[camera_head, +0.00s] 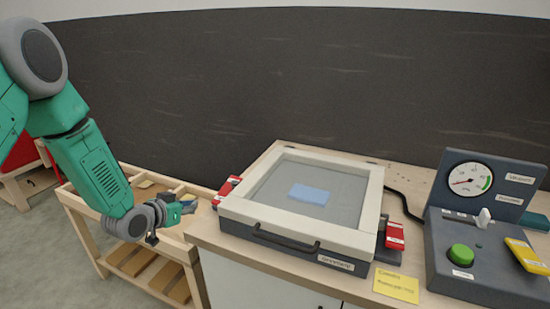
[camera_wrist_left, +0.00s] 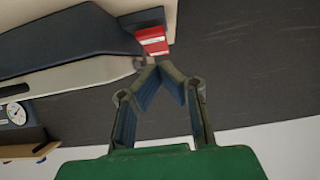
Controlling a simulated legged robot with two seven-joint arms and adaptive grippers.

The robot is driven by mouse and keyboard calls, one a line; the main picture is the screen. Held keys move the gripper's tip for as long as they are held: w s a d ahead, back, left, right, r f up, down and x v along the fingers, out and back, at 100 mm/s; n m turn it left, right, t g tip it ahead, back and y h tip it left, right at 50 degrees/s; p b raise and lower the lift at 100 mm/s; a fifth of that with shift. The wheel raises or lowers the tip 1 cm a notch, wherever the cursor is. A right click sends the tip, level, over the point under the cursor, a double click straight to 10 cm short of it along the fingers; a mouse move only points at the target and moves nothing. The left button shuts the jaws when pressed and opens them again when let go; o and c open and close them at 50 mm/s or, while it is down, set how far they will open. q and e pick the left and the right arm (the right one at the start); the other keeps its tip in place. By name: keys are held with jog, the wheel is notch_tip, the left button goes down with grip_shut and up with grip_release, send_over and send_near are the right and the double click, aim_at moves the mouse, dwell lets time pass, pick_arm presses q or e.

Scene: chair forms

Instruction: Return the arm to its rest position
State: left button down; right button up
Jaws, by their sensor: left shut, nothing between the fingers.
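My left arm, green with grey joints, comes in from the left in the head view. Its gripper (camera_head: 180,212) is over the low wooden rack, just left of the workbench, and holds nothing. In the left wrist view the two fingers (camera_wrist_left: 160,75) meet at their tips with nothing between them. My right gripper does not show in either view.
A framed press box (camera_head: 260,209) with a blue block (camera_head: 309,194) inside stands on the workbench, with red clamps at its sides. A control panel (camera_head: 470,240) with a gauge and green button stands right. The wooden rack (camera_head: 95,215) is at left.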

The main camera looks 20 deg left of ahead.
pick_arm(q)
jog(key=s+d+f+g, duration=0.1)
jog(key=s+d+f, duration=0.1)
jog(key=s+d+f+g, duration=0.1)
jog(key=s+d+f, duration=0.1)
jog(key=f, duration=0.1)
jog(key=s+d+f+b, duration=0.1)
jog(key=s+d+f, duration=0.1)
jog(key=shift+d+f+g, duration=0.15)
jog(key=shift+f+g, duration=0.15)
jog(key=shift+g, duration=0.1)
jog(key=s+d+f+g+b, duration=0.1)
jog(key=s+d+f+g, duration=0.2)
jog(key=s, duration=0.7)
jog(key=s+d+f+g+b, duration=0.1)
jog(key=s+d+f+g, duration=0.2)
jog(key=s+f, duration=0.3)
jog(key=s+d+f+g+y+b, duration=0.1)
jog(key=s+d+f+g, duration=0.2)
jog(key=s, duration=1.2)
jog(key=shift+d+f, duration=0.2)
jog(key=shift+f, duration=0.5)
jog(key=shift+w, duration=0.2)
